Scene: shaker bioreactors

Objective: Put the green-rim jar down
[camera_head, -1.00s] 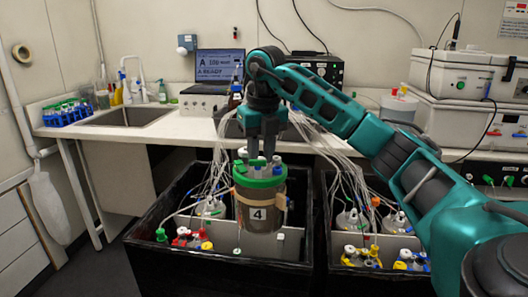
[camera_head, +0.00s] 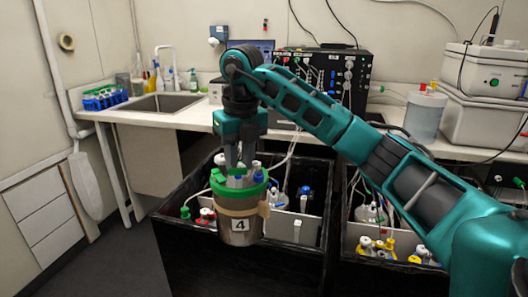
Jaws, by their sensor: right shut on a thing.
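The green-rim jar (camera_head: 239,207) is a brown-filled vessel with a green lid ring, a tan band and a label reading 4. It hangs upright in front of and above the front wall of the left black bin (camera_head: 250,262). My right gripper (camera_head: 237,172) points down and is shut on the jar at its lid, among the caps on top. The fingertips are partly hidden by the lid fittings. My left gripper is out of view.
A second black bin (camera_head: 345,262) on the right holds several bottles with coloured caps. Behind are a white counter (camera_head: 190,117) with a sink (camera_head: 165,104), a blue tube rack (camera_head: 105,98) and a black control box (camera_head: 325,78). Open floor (camera_head: 105,265) lies at the lower left.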

